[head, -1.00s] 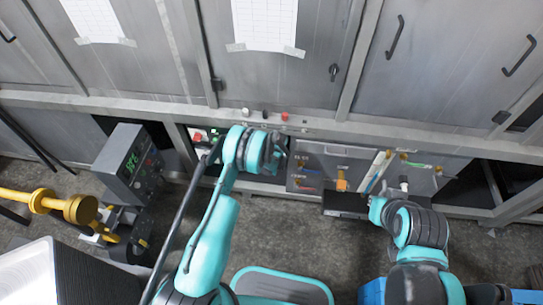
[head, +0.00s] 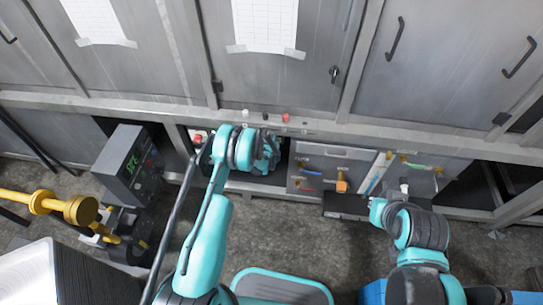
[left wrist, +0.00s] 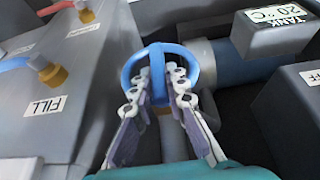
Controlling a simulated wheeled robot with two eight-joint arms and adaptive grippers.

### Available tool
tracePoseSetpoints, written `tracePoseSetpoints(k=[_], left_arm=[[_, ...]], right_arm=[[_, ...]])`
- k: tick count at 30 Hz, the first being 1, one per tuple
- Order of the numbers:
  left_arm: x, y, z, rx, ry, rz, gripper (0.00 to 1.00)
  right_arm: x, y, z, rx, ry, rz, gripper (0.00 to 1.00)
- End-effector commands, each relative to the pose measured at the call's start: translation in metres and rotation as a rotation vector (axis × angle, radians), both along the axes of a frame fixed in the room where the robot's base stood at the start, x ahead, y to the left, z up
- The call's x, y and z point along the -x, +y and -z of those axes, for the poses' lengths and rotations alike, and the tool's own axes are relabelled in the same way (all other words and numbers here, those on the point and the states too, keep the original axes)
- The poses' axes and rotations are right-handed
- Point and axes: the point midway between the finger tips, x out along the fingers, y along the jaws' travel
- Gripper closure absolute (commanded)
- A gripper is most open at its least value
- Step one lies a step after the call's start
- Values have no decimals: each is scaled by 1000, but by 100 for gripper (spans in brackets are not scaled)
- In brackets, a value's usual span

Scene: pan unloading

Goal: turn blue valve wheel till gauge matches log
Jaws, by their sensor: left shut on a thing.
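The blue valve wheel (left wrist: 157,57) is in the upper middle of the left wrist view, its rim looping around my fingertips. My left gripper (left wrist: 160,80) is shut on the wheel, with both fingers close together inside the rim. A display labelled TANK (left wrist: 281,16) reads 20 °C at the upper right. In the head view my left arm hides the wheel, and the left gripper (head: 268,152) shows only partly. My right gripper (head: 377,208) is low by the grey panel, its fingers not clear. Printed sheets (head: 265,22) are taped to the cabinet doors, their text unreadable.
A FILL panel (left wrist: 50,100) with orange-tipped taps stands left of the wheel. A grey box with green digits (head: 128,165) and a yellow dumbbell-shaped part (head: 62,207) are at the left. A grey panel (head: 330,170) stands right of my left gripper.

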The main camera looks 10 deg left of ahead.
Motion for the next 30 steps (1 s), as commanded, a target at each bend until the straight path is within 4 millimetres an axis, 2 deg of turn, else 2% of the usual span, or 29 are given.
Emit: tracePoseSetpoints(k=[5,6,8,9,20,23,30], left_arm=[[0,-1,0,0,0,1,100],[0,-1,0,0,0,1,84],[0,-1,0,-1,0,1,68],[0,-1,0,-1,0,1,66],[2,0,-5,-1,0,1,66],[6,-1,-16,-1,0,1,66],[26,-1,-62,-1,0,1,66]], right_arm=[[0,0,0,0,0,0,100],[0,0,0,0,0,0,100],[0,0,0,0,0,0,100],[0,0,0,0,0,0,100],[0,0,0,0,0,0,100],[0,0,0,0,0,0,100],[0,0,0,0,0,0,100]])
